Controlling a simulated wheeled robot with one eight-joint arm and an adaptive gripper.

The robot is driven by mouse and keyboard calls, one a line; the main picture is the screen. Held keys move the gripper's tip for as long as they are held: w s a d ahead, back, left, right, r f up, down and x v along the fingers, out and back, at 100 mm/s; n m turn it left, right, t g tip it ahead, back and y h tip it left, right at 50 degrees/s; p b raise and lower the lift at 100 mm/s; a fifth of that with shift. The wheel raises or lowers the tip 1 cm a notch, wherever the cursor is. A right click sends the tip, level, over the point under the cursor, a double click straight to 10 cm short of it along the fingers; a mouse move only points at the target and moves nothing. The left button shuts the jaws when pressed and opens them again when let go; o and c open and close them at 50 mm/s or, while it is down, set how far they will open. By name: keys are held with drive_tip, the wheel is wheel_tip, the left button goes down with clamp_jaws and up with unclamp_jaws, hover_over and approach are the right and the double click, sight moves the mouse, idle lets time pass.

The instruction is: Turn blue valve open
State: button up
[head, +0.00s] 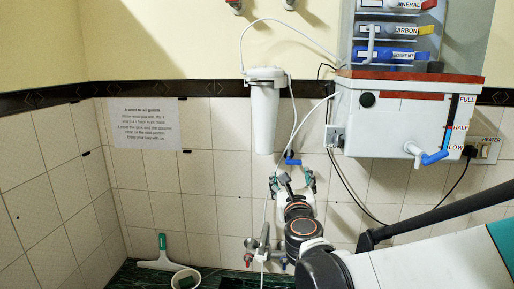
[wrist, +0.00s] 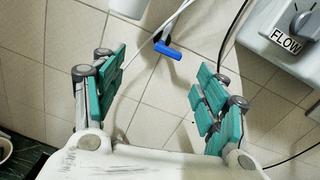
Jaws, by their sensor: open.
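A small valve with a blue handle (head: 291,161) is on the tiled wall in the head view, where a white hose meets it below the filter. In the wrist view its blue handle (wrist: 168,50) lies slantwise, ahead of the gap between my fingers. My gripper (head: 291,181) is open and empty, just below the valve in the head view. In the wrist view its green-padded fingers (wrist: 158,85) are spread wide, and the handle appears beyond their tips, apart from both. Another blue handle (head: 434,157) is on the tap of the white tank.
The white tank (head: 385,125) stands to the right, and a white filter (head: 264,115) hangs left of the valve. Thin hoses and black cables (head: 340,180) run nearby. Below are a tap (head: 262,245), a squeegee (head: 161,256) and a white container (head: 185,280) on the dark counter.

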sight(294, 163)
drive_tip(key=w+d+m, duration=0.1)
drive_tip(key=w, duration=0.4)
drive_tip(key=w+d+m, duration=0.1)
drive_tip(key=w, duration=0.4)
drive_tip(key=w+d+f+h, duration=0.1)
drive_tip(key=w+d, duration=0.1)
drive_tip(key=w, duration=0.2)
drive_tip(key=shift+w+m, duration=0.4)
drive_tip(key=shift+r, duration=0.1)
drive_tip(key=c, duration=1.1)
